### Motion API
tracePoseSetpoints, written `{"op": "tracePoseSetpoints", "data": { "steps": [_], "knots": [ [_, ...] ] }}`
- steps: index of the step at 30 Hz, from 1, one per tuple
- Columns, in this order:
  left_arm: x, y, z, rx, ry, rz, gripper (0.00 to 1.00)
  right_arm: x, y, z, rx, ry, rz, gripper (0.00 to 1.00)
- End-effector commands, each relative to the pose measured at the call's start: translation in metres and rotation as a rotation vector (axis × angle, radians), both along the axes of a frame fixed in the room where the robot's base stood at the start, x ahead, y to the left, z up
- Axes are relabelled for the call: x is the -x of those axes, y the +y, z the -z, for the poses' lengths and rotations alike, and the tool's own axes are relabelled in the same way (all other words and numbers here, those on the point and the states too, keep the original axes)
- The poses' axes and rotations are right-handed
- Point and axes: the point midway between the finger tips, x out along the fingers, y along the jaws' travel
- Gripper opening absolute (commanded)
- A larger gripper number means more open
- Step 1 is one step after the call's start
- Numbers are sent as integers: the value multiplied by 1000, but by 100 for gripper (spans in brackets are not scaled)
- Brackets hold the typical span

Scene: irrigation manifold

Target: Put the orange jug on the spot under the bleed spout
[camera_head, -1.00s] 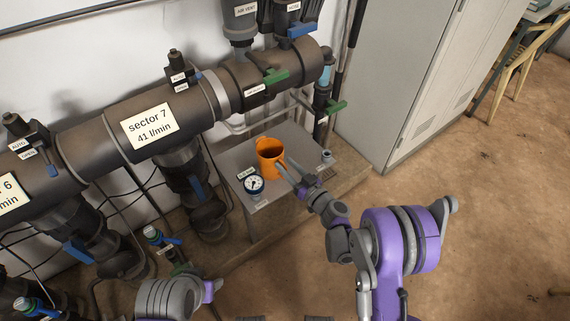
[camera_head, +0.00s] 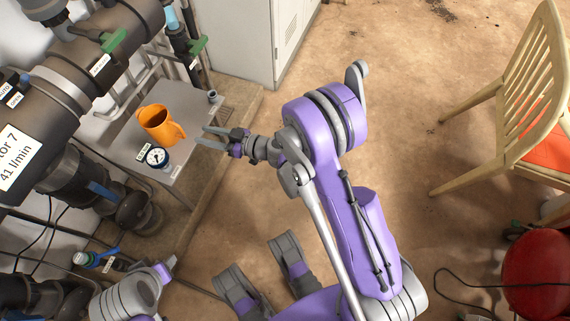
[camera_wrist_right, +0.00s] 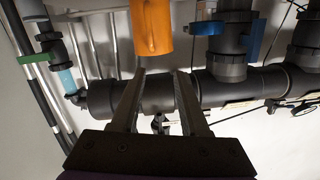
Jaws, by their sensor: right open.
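The orange jug (camera_head: 158,124) stands upright on a grey bench top, its handle towards the lower right, facing my right gripper. My right gripper (camera_head: 202,135) is open and empty just right of the handle, with a small gap between them. In the right wrist view the jug (camera_wrist_right: 151,27) is at the top, beyond the open fingertips of the gripper (camera_wrist_right: 160,78). I cannot pick out the bleed spout or its spot with certainty. Part of my left arm shows at the lower left; its gripper is not visible.
A round gauge (camera_head: 157,157) sits close in front of the jug at the grey bench's (camera_head: 187,150) edge. Large dark pipes (camera_head: 60,90) and a green-handled valve (camera_head: 196,46) stand behind. A grey cabinet (camera_head: 262,40) is at the back; a wooden chair (camera_head: 500,100) is on the right.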

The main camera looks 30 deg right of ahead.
Motion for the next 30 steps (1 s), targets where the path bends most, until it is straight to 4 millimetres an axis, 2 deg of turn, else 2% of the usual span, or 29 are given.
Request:
{"op": "tracePoseSetpoints", "data": {
  "steps": [1, 6, 11, 17, 21, 24, 27, 30],
  "knots": [
    [0, 0, 0, 0, 0, 0, 50, 7, 5, -10, 16, 45, -20, 45],
    [0, 0, 0, 0, 0, 0, 50, 43, 16, -32, 98, 276, -68, 45],
    [0, 0, 0, 0, 0, 0, 50, 92, 9, -44, 194, 503, -42, 45],
    [0, 0, 0, 0, 0, 0, 50, 167, -22, -49, 328, 757, 91, 45],
    [0, 0, 0, 0, 0, 0, 50, 218, -56, -50, 418, 891, 244, 45],
    [0, 0, 0, 0, 0, 0, 50, 248, -79, -50, 468, 950, 353, 45],
    [0, 0, 0, 0, 0, 0, 50, 268, -97, -51, 500, 980, 441, 45],
    [0, 0, 0, 0, 0, 0, 50, 278, -107, -51, 519, 994, 494, 45]
  ]
}}
